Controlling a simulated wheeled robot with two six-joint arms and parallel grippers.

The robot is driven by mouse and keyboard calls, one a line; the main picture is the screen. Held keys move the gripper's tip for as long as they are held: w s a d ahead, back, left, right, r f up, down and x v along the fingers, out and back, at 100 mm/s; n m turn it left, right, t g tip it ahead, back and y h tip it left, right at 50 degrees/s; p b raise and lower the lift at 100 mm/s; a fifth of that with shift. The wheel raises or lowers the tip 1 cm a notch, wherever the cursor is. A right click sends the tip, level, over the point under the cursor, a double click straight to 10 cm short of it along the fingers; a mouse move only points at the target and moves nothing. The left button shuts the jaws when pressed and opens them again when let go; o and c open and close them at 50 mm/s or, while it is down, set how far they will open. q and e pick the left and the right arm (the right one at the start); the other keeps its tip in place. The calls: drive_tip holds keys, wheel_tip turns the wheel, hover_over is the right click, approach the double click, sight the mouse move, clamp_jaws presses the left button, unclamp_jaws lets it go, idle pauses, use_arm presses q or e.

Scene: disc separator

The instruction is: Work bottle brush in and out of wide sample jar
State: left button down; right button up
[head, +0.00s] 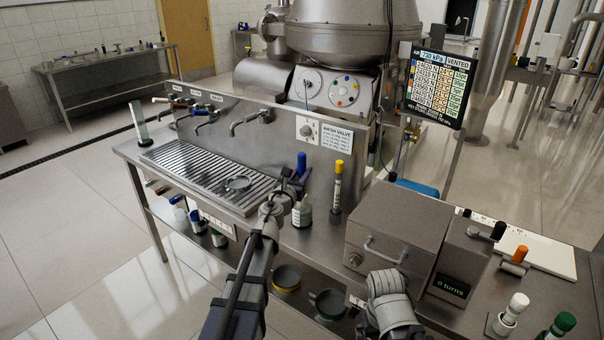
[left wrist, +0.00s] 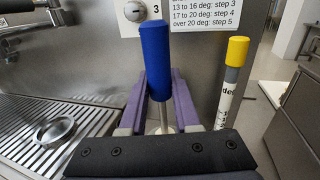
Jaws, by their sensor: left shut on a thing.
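A small pale jar with a dark band (head: 302,213) stands just below and right of the gripper. I cannot tell if it is the wide sample jar. My right arm shows at lower centre; its fingers do not.
A yellow-capped labelled stick (head: 338,185) stands close right of the gripper. A ring-shaped fitting (head: 238,183) lies on the drain grating (head: 190,165) to the left. A steel box (head: 395,235) stands right. The wash valve panel (head: 322,132) rises behind.

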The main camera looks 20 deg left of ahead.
sight(300, 165)
use_arm(q)
wheel_tip(300, 165, up, 3)
drive_tip(key=shift+r+p, duration=0.1)
drive_tip(key=shift+p, duration=0.85)
use_arm(e)
wheel_tip(300, 165, up, 3)
drive_tip(key=shift+f, duration=0.1)
use_arm(q)
drive_tip(key=shift+f, duration=0.2)
wheel_tip(300, 165, down, 8)
drive_tip(key=b, duration=0.8)
use_arm(e)
wheel_tip(300, 165, down, 8)
use_arm(q)
wheel_tip(300, 165, up, 8)
drive_tip(key=p, duration=0.7)
drive_tip(key=shift+p, duration=0.3)
use_arm(e)
wheel_tip(300, 165, up, 8)
use_arm(q)
wheel_tip(300, 165, up, 8)
drive_tip(key=p, duration=0.8)
drive_tip(key=shift+r, duration=0.15)
use_arm(e)
wheel_tip(300, 165, up, 8)
use_arm(q)
drive_tip(key=shift+f, duration=0.25)
use_arm(e)
drive_tip(key=shift+f, duration=0.1)
